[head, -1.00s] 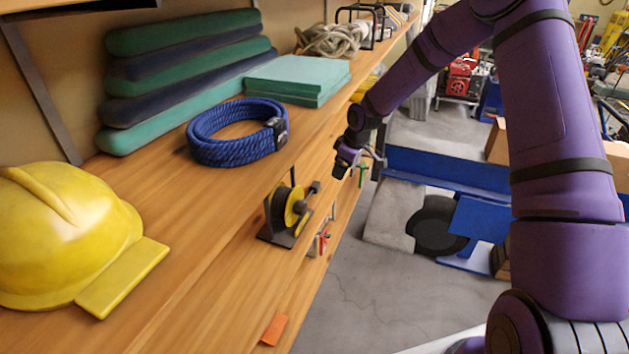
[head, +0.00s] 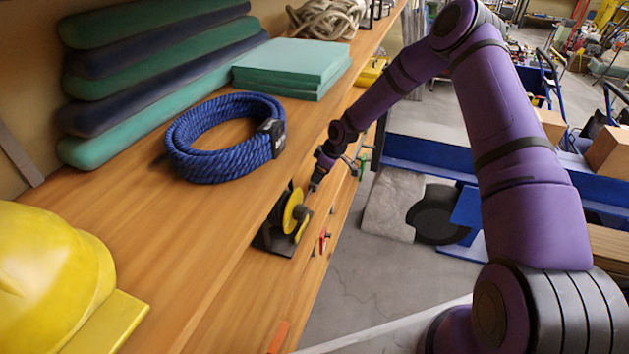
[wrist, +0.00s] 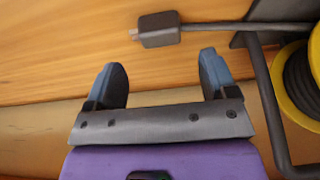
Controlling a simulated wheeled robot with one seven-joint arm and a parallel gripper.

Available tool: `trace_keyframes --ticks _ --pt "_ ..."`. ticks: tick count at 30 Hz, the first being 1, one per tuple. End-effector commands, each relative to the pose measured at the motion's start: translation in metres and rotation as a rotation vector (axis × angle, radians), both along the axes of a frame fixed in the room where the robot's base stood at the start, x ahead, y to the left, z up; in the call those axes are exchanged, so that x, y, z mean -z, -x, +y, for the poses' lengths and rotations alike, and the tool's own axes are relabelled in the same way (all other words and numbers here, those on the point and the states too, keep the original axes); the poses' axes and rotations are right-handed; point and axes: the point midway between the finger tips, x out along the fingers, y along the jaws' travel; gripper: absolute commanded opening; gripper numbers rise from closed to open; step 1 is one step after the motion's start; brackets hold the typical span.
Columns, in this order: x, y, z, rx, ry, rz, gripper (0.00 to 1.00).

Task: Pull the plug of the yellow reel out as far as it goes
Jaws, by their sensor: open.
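The yellow reel (head: 293,211) stands on a dark bracket at the front edge of the wooden shelf in the head view. In the wrist view part of the reel (wrist: 290,98) shows at the right edge, with dark cable wound inside its yellow rim. The dark plug (wrist: 159,29) lies at the top of the wrist view, its cable running right toward the reel. My gripper (wrist: 165,75) is open and empty, its two fingers apart, pointing toward the plug without touching it. In the head view my gripper (head: 314,184) is beside the reel; its fingers are hard to make out.
A blue coiled rope (head: 225,140), teal pads (head: 292,62) and a yellow helmet (head: 45,275) lie on the shelf. Below the reel is a small red object (head: 323,242).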

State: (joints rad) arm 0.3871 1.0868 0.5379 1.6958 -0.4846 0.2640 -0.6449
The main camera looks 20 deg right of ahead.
Motion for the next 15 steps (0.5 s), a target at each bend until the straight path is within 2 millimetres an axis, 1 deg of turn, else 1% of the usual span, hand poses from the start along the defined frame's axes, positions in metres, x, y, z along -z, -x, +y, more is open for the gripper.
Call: trace_keyframes --ticks 1,6,9,15 --pt "0.010 -0.001 0.004 -0.001 -0.001 0.003 0.79" --pt "0.033 -0.008 0.011 -0.001 0.000 0.000 0.79" --pt "0.044 -0.010 0.015 -0.001 0.000 0.000 0.79" --pt "0.052 -0.013 0.018 0.000 0.000 0.000 0.79"
